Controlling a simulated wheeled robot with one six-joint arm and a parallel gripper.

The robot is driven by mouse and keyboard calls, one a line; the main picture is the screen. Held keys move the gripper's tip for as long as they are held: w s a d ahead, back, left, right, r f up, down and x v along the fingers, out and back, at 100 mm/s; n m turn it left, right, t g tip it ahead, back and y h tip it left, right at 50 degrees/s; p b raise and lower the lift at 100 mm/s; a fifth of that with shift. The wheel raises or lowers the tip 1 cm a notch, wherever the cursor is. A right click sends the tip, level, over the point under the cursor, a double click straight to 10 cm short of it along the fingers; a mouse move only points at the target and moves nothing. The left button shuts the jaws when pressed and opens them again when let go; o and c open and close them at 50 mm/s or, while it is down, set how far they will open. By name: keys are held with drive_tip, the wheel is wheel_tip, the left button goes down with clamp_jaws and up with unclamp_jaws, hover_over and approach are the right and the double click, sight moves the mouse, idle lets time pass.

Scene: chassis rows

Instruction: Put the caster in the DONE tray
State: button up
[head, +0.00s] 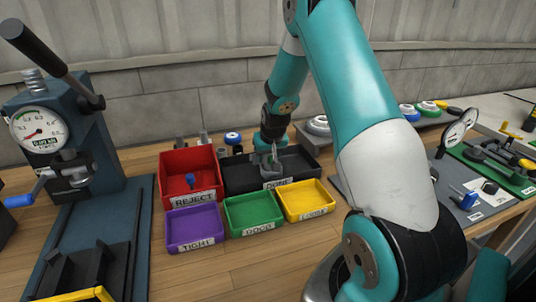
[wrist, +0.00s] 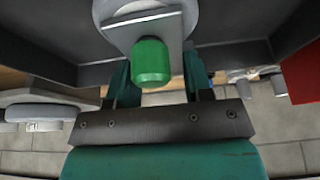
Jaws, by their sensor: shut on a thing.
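The black DONE tray (head: 307,164) stands behind the green and yellow bins, with its label on the front wall. My gripper (head: 268,156) points down over this tray, its tips at about the tray's inside. The caster (head: 273,172) shows as a small grey shape under my gripper. In the wrist view the caster (wrist: 138,27) has a grey plate, a pale wheel beyond it and a green stem. My gripper (wrist: 160,75) is shut on the green stem. Dark tray walls show on both sides. I cannot tell whether the caster touches the tray floor.
The red REJECT bin (head: 170,163) stands left of the DONE tray with a blue-topped part in it. Purple TIGHT (head: 196,241), green GOOD (head: 238,211) and yellow (head: 303,214) bins stand in front. A gauge press (head: 92,130) is at left. Wheels stand behind at right.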

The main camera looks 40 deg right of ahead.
drive_tip(key=o, duration=1.2)
drive_tip(key=v, duration=1.7)
drive_tip(key=shift+r, duration=0.25)
drive_tip(key=s+a+r+n+g+y+p, duration=0.1)
drive_tip(key=s+a+r+n+y, duration=0.15)
drive_tip(key=a, duration=0.85)
drive_tip(key=s+a+r+n+y, duration=0.2)
drive_tip(key=s+a+n, duration=0.2)
drive_tip(key=a, duration=0.8)
drive_tip(key=s+a+r+n+g+y+p, duration=0.1)
drive_tip(key=s+a+n, duration=0.4)
drive_tip(key=s+a, duration=0.6)
drive_tip(key=s+r+g, duration=0.1)
drive_tip(key=s+g, duration=0.1)
drive_tip(key=s, duration=0.2)
drive_tip(key=shift+s+a+n+y, duration=0.2)
drive_tip(key=shift+s+n+y, duration=0.05)
drive_tip(key=shift+n+y, duration=0.1)
